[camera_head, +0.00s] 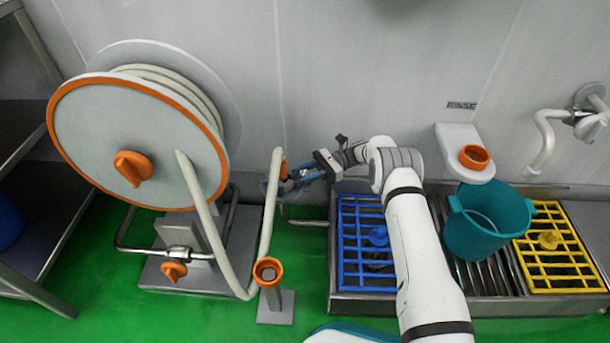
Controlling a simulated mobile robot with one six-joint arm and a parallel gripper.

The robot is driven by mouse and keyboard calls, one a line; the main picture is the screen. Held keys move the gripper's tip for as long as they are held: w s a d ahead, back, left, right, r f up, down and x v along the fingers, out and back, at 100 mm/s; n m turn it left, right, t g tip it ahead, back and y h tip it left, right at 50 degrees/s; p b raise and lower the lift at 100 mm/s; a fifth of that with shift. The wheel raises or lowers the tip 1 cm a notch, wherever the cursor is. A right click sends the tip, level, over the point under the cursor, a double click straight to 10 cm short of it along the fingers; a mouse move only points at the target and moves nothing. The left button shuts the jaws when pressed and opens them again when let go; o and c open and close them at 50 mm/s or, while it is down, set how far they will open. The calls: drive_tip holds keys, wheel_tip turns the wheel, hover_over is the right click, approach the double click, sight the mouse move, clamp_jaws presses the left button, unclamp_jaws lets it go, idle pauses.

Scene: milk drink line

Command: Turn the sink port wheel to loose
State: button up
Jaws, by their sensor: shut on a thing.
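A small orange part (283,170), which looks like the sink port wheel, shows beside the upright end of a cream hose (271,205), left of the sink. My gripper (276,185) reaches left to this spot and is shut on what looks like this wheel. The jaws and the hose hide much of the wheel, so its turn angle cannot be told. A thin pipe (308,222) runs below the gripper toward the sink (350,302).
A large hose reel (95,130) with an orange knob (133,167) stands left. An orange valve handle (174,271) and an orange ring holder (268,271) are low in front. Blue (365,282) and yellow (568,282) grates flank a teal bucket (487,235) on the sink.

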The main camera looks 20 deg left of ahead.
sight(304, 172)
idle(0.3)
drive_tip(key=o, duration=0.7)
wheel_tip(304, 172, up, 10)
drive_tip(key=p, duration=0.4)
drive_tip(key=shift+p, duration=0.35)
